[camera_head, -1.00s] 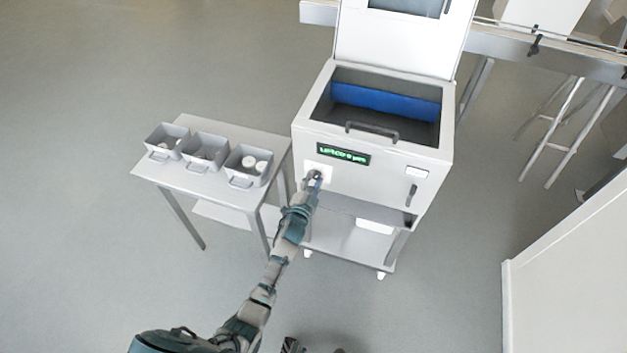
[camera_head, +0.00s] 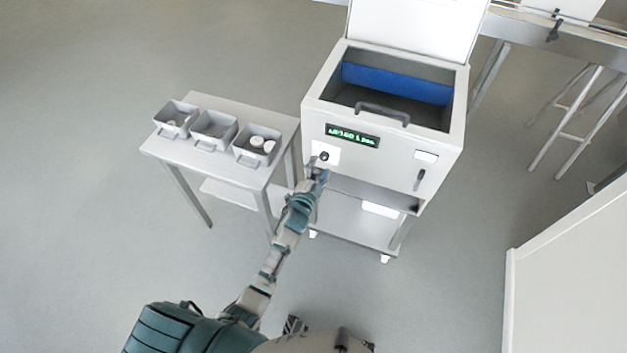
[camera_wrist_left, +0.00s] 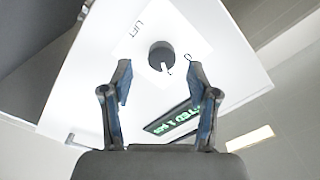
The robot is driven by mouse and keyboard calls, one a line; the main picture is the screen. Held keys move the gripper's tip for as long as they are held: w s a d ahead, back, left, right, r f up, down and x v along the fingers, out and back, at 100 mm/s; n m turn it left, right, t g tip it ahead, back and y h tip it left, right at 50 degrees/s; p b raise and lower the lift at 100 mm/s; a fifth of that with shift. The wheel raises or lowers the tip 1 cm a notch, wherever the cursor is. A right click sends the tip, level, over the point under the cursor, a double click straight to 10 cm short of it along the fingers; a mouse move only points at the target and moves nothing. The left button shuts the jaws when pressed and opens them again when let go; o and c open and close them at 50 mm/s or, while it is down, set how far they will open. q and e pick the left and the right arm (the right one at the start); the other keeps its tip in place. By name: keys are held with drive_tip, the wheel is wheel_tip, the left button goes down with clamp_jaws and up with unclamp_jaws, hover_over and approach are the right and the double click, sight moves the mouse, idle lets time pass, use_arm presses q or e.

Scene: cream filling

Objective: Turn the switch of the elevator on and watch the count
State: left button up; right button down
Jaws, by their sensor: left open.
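The white elevator machine (camera_head: 385,150) stands ahead with its lid raised and a blue roller inside. Its switch is a dark round knob (camera_head: 323,156) on a white plate at the front left; it also shows in the left wrist view as a knob (camera_wrist_left: 160,55) with a white pointer mark, between the labels "LIFT" and "0". The pointer is on the side toward the "0". A green-lettered display (camera_head: 352,136) sits right of the knob; its digits are hard to read. My left gripper (camera_wrist_left: 161,78) is open, its fingers apart and just short of the knob. My right gripper is not in view.
A grey side table (camera_head: 225,165) left of the machine carries three grey bins, with white round items in the right one (camera_head: 252,155). A conveyor frame (camera_head: 520,22) stands behind right. A white panel (camera_head: 570,290) is at right. Floor between is free.

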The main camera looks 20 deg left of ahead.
use_arm(q)
drive_tip(key=s, duration=0.9)
drive_tip(key=shift+a+f, duration=0.1)
drive_tip(key=shift+a, duration=0.05)
drive_tip(key=s+f+n+g, duration=0.1)
drive_tip(key=s+f+g, duration=0.3)
drive_tip(key=f, duration=0.5)
drive_tip(key=s+a+f+n+g, duration=0.15)
drive_tip(key=s+f, duration=0.35)
drive_tip(key=f, duration=0.5)
drive_tip(key=s+d+f+n+g, duration=0.1)
drive_tip(key=s+f+n+g, duration=0.15)
drive_tip(key=s+f, duration=0.45)
drive_tip(key=s+a+f+n+g, duration=0.1)
drive_tip(key=s+f+g, duration=0.3)
drive_tip(key=s+f, duration=0.5)
drive_tip(key=s+a+f+n+g, duration=0.1)
drive_tip(key=s+f+g, duration=0.3)
drive_tip(key=s+f, duration=0.5)
drive_tip(key=s+n, duration=0.1)
drive_tip(key=s, duration=0.4)
drive_tip(key=shift+f+g, duration=0.2)
drive_tip(key=shift+g, duration=0.1)
drive_tip(key=shift+a, duration=0.1)
